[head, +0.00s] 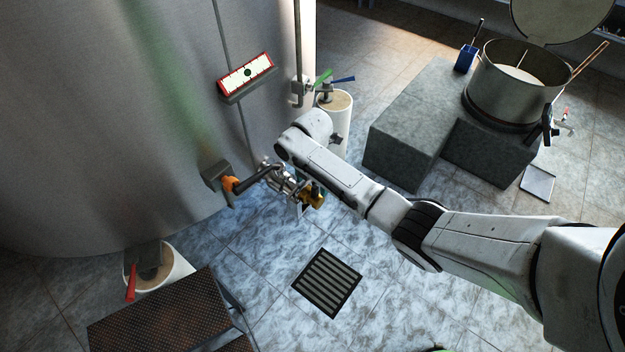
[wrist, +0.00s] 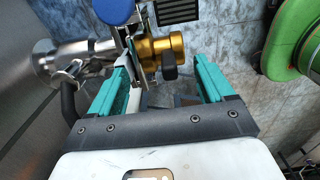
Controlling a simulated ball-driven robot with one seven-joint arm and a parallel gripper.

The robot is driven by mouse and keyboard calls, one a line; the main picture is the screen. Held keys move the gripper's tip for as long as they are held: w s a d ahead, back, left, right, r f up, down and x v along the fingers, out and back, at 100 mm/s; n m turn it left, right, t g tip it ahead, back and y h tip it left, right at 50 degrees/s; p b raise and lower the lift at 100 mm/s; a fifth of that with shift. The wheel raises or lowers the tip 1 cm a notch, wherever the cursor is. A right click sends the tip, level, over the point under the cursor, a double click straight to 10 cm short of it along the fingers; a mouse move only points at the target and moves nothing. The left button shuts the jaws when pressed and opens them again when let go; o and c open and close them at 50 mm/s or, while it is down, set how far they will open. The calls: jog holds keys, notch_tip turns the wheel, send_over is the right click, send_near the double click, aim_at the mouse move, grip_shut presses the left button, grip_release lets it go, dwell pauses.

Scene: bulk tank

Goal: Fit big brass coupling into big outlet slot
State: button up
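The brass coupling (head: 315,194) is at the open end of the outlet (head: 285,184), a steel pipe low on the tank wall. In the wrist view the gold coupling (wrist: 156,48) lies in line with the steel outlet pipe (wrist: 85,52), with a grey plate between them. I cannot tell how deep it sits. A dark lug on the coupling points toward my gripper (wrist: 162,75). My gripper's teal fingers are spread apart, one on each side of the lug, with visible gaps. In the head view my wrist mostly hides the gripper (head: 298,205).
The steel tank (head: 110,110) fills the left side. A dark lever with an orange part (head: 231,184) is beside the outlet. A floor drain (head: 327,282), a brown mesh step (head: 165,315) and grey blocks (head: 410,125) stand around. A green round object (wrist: 292,35) is at right.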

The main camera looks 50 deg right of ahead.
jog(key=shift+o, duration=1.4)
notch_tip(320, 180, up, 13)
jog(key=shift+p, duration=0.3)
jog(key=s+a+f+m+t+y, duration=0.1)
jog(key=s+a+f+m, duration=0.25)
jog(key=a, duration=0.55)
jog(key=s+a+f+m+t+y, duration=0.15)
jog(key=s+a+m, duration=0.3)
jog(key=a, duration=0.45)
jog(key=s+d+f+m+g+h, duration=0.1)
jog(key=s+d+m+h, duration=0.1)
jog(key=s+m, duration=0.9)
jog(key=s+d, duration=0.1)
jog(key=s, duration=0.6)
jog(key=shift+s+h, duration=0.25)
jog(key=shift+h, duration=0.1)
